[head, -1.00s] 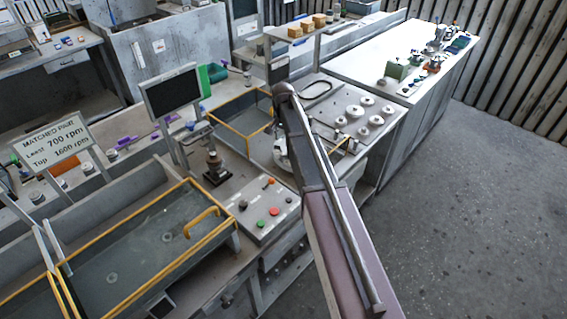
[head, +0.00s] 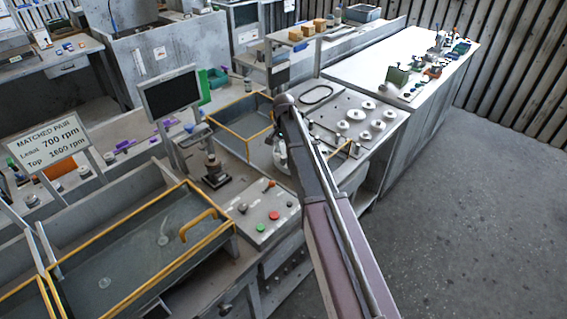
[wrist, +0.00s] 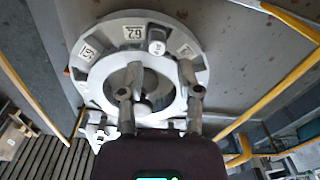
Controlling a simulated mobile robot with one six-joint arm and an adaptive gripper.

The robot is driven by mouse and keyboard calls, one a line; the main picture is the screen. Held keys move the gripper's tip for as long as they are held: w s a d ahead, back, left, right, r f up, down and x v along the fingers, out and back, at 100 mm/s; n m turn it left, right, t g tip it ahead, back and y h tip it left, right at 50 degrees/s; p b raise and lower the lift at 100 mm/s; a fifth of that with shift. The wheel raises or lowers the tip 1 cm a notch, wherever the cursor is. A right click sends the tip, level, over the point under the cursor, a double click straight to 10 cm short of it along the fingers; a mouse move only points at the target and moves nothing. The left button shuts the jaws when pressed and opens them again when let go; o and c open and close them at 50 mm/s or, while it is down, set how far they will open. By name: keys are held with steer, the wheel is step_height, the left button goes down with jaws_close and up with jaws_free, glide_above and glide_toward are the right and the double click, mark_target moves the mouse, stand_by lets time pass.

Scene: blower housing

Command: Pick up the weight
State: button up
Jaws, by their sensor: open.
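In the wrist view, a small pale metal piece (wrist: 157,45), which may be the weight, stands on the upper rim of a light grey ring (wrist: 103,47) with numbered labels. My gripper (wrist: 161,70) is open over the ring, its two fingers apart. The small piece shows just beyond the fingertips, between their lines, and I see no contact. Another pale part (wrist: 143,105) shows in the ring's centre, between the fingers. In the head view, my arm hides most of the gripper and the ring.
Yellow rails (wrist: 291,20) flank the ring in the wrist view. In the head view, several pale discs (head: 366,119) sit on a plate right of my arm. A control box with buttons (head: 262,214) and a yellow-edged tray (head: 130,250) lie left. The floor at right is clear.

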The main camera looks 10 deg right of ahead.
mark_target(283, 157)
steer(key=shift+f, duration=0.2)
step_height(283, 157, down, 5)
steer(key=b, duration=0.5)
steer(key=shift+s, duration=0.15)
steer(key=shift+r, duration=0.1)
stand_by(0.3)
jaws_close()
